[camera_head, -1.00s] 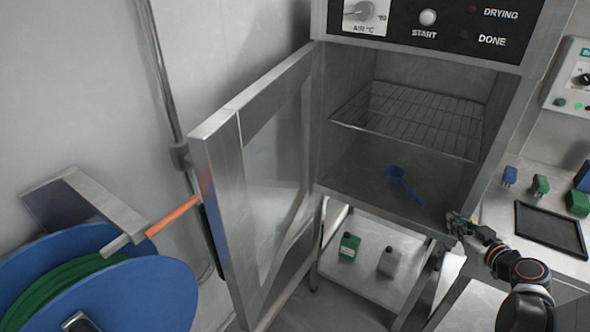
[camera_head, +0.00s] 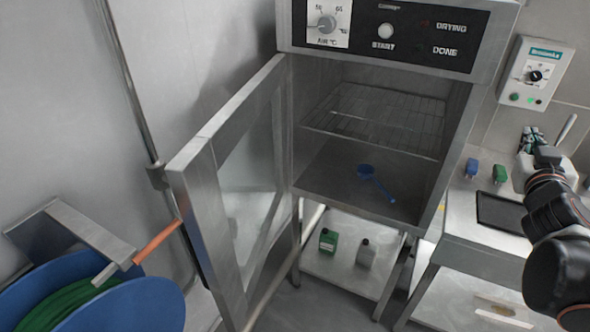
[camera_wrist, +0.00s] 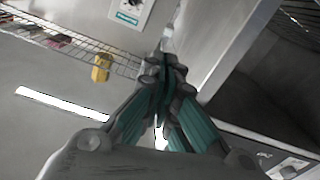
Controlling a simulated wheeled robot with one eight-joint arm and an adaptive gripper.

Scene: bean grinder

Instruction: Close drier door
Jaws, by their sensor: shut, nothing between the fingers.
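The drier (camera_head: 390,35) stands in the middle of the head view, with its dial and START button panel on top. Its door (camera_head: 205,205), a steel frame with a glass pane, hangs wide open to the left. Inside are a wire rack (camera_head: 385,115) and a blue scoop (camera_head: 372,178) on the floor. My gripper (camera_head: 530,138) is at the right, beyond the drier's right side and far from the door. In the wrist view my gripper (camera_wrist: 168,60) has its fingers together and holds nothing. The door is not clearly seen in the wrist view.
A blue reel (camera_head: 130,305) with an orange-handled crank (camera_head: 158,242) stands at the lower left near the door. A bench (camera_head: 470,215) with a dark tray (camera_head: 502,212) is at the right. Green and grey bottles stand on the shelf below the drier.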

